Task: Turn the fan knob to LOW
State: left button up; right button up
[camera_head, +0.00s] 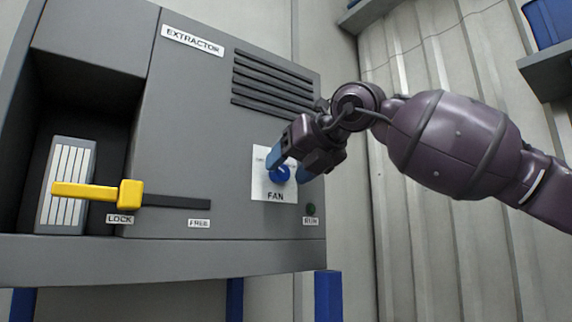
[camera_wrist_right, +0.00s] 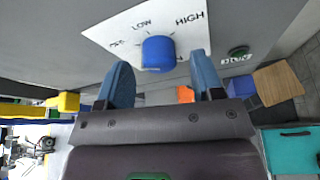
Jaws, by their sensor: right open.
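The blue fan knob (camera_head: 279,175) sits on a white label plate (camera_head: 275,196) marked FAN, on the grey extractor panel. In the right wrist view the knob (camera_wrist_right: 158,54) shows between the printed words LOW and HIGH and a blurred word at the left. I cannot tell which mark it points to. My right gripper (camera_head: 288,167) is at the plate, open, with its blue fingers apart. In the wrist view its fingers (camera_wrist_right: 164,82) stand left and right of the knob, with gaps to both sides; whether they reach around it is unclear. My left gripper is not in view.
A green button (camera_head: 310,210) marked RUN is right of and below the knob. A yellow lever (camera_head: 128,193) sits by LOCK, on a slot running toward FREE, in front of a white-ribbed filter (camera_head: 66,170). Vent slats (camera_head: 270,82) are above. A wall shelf is at the upper right.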

jog(key=shift+w+a+f, duration=0.25)
jog(key=shift+w+a, duration=0.1)
jog(key=shift+w, duration=0.1)
jog(key=shift+c, duration=0.4)
